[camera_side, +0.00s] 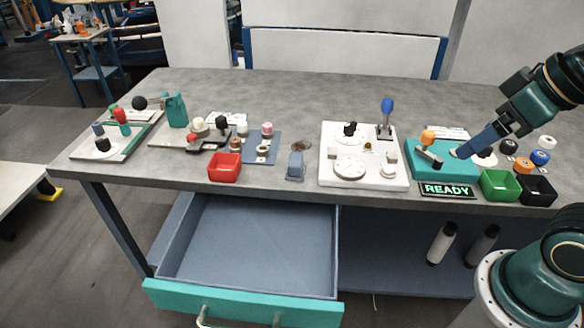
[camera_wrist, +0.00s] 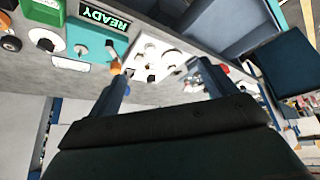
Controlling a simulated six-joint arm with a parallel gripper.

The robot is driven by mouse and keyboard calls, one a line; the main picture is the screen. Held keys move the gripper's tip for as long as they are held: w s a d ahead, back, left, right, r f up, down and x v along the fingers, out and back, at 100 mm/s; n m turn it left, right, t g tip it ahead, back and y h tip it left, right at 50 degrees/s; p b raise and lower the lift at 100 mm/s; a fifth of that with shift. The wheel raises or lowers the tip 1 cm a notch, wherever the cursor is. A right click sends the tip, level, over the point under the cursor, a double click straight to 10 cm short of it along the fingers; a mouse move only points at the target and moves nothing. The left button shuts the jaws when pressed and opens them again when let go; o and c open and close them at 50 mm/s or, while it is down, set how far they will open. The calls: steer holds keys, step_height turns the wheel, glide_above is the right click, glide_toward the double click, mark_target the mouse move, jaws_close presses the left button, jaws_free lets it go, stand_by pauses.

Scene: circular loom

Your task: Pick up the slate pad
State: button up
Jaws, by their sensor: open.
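A flat slate-blue pad (camera_side: 252,157) lies on the grey bench in the side view, left of the middle, with small knobs or spools standing on it. A small slate-blue block (camera_side: 295,166) stands to its right, near the front edge; I cannot tell for certain which of the two is the slate pad. My gripper (camera_side: 466,150) is far to the right of both, above the teal board in the side view. In the wrist view my gripper (camera_wrist: 162,70) has its two fingers spread wide, with nothing between them. Neither slate thing is clear in the wrist view.
A white panel (camera_side: 335,176) with dials and a blue-topped lever stands between my gripper and the slate things. A red bin (camera_side: 225,168) is left of the block. Green (camera_side: 500,186) and black bins (camera_side: 537,190) sit at right. An open drawer (camera_side: 245,295) juts out below. The bench's back is clear.

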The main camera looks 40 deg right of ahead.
steer(key=w+a+r+n+g, duration=0.2)
steer(key=w+r, duration=0.1)
steer(key=w, duration=0.6)
steer(key=n+g, duration=0.4)
steer(key=n, duration=0.3)
glide_above(294, 159)
step_height(294, 159, down, 10)
steer(key=shift+f, duration=0.2)
steer(key=shift+f, duration=4.25)
